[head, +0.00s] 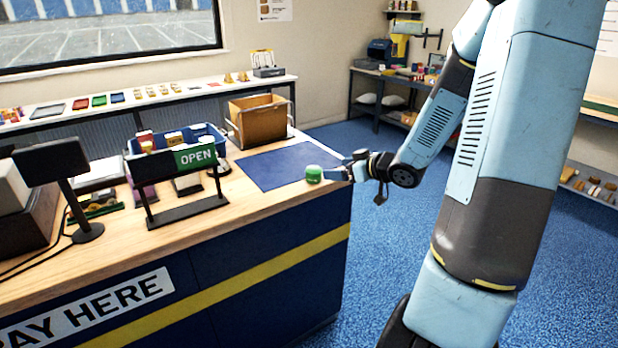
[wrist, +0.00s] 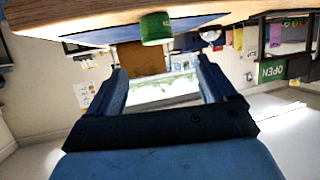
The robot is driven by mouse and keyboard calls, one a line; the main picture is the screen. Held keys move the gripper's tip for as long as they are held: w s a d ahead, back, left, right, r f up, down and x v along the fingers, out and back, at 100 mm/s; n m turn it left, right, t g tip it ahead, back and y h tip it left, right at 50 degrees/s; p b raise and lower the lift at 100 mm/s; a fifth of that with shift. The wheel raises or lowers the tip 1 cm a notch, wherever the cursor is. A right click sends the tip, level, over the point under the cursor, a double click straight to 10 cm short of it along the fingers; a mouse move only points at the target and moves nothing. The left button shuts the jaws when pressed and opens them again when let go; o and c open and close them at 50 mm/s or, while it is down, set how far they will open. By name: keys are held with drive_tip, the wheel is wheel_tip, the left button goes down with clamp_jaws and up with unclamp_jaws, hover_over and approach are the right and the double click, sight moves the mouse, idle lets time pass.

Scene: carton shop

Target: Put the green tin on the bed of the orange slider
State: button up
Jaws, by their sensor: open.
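The green tin (head: 314,174) stands upright on the wooden counter, by the front edge of the dark blue mat. My gripper (head: 343,173) is just to the right of the tin, low over the counter's right end, pointing left towards it. In the wrist view, which is upside down, the tin (wrist: 155,28) hangs from the counter at the top. My gripper's two fingers (wrist: 162,72) are spread with nothing between them, and the tin lies beyond their tips. I cannot make out an orange slider in either view.
The blue mat (head: 280,165) is otherwise clear. An orange-brown open box (head: 258,122) stands behind it. The OPEN sign (head: 195,157), a blue bin (head: 175,139) and a dark screen (head: 52,162) crowd the counter's left. A shelf with small goods (head: 150,97) runs under the window.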

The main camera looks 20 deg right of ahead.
sight(315, 170)
drive_tip(key=x, duration=1.1)
drive_tip(key=shift+f, duration=0.35)
drive_tip(key=c, duration=1.2)
drive_tip(key=shift+r, duration=0.15)
